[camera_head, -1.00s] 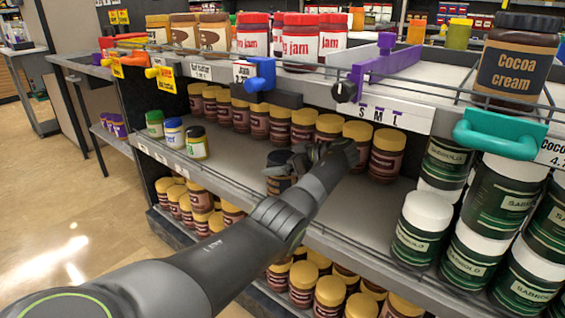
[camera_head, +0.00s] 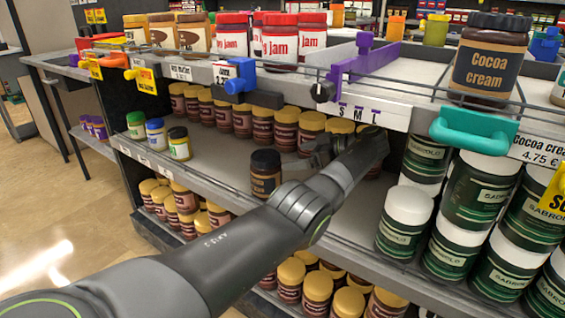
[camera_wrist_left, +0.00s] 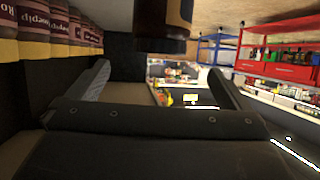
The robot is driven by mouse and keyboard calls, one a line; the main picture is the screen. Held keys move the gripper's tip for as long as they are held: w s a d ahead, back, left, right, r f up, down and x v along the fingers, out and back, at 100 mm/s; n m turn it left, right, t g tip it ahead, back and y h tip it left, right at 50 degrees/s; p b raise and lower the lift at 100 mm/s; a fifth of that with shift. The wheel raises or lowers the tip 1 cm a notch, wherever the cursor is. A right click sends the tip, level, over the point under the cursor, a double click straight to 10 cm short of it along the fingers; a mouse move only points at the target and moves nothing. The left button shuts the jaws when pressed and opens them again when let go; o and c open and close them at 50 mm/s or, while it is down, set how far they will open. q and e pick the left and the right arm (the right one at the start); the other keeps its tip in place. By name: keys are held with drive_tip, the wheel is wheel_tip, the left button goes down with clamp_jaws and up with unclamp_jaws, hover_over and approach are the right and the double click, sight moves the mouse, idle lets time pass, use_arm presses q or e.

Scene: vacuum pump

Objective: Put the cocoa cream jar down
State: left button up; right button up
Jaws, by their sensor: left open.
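A small dark jar with a black lid (camera_head: 265,173), seemingly cocoa cream, stands upright on the middle shelf near its front edge. Its label is too small to read. My left gripper (camera_head: 302,158) is just right of it, open and empty, with a small gap between. In the left wrist view the open fingers (camera_wrist_left: 158,80) have nothing between them, and a dark-lidded jar (camera_wrist_left: 163,22) shows beyond them at the top edge. A larger jar labelled "Cocoa cream" (camera_head: 489,58) stands on the top shelf at the right. My right gripper is not in view.
Brown jars with yellow lids (camera_head: 240,118) line the back of the middle shelf (camera_head: 222,170). Three small jars (camera_head: 157,135) stand at its left. Green jars with white lids (camera_head: 404,222) crowd the right. A teal holder (camera_head: 474,130) juts from the top shelf edge.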

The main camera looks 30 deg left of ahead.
use_arm(q)
drive_tip(key=w+f+m+t+h, duration=0.1)
drive_tip(key=f+m+t, duration=0.1)
drive_tip(key=t, duration=0.1)
drive_tip(key=w+d+f+m+t+h, duration=0.1)
drive_tip(key=w+f+m+t, duration=0.1)
drive_tip(key=t, duration=0.1)
drive_tip(key=w+f+m+t+h, duration=0.1)
drive_tip(key=f+m+t, duration=0.1)
drive_tip(key=shift+w+d+f+t, duration=0.25)
drive_tip(key=shift+w+f+t, duration=0.05)
drive_tip(key=shift+f+t, duration=0.1)
drive_tip(key=s+d+r+m+t+h, duration=0.1)
drive_tip(key=s+r+m+t+h, duration=0.3)
drive_tip(key=s, duration=1)
drive_tip(key=s+d+r+m+t+h, duration=0.2)
drive_tip(key=s+r+m+t+h, duration=0.2)
drive_tip(key=s+t, duration=0.5)
drive_tip(key=s+d+r+m+t+h, duration=0.2)
drive_tip(key=s+m+t, duration=0.4)
drive_tip(key=s, duration=1.4)
wheel_tip(320, 180, up, 3)
drive_tip(key=shift+d+f+m+t+h, duration=0.2)
drive_tip(key=shift+m+t+h, duration=0.2)
drive_tip(key=shift+m+h, duration=0.55)
drive_tip(key=shift+s, duration=0.1)
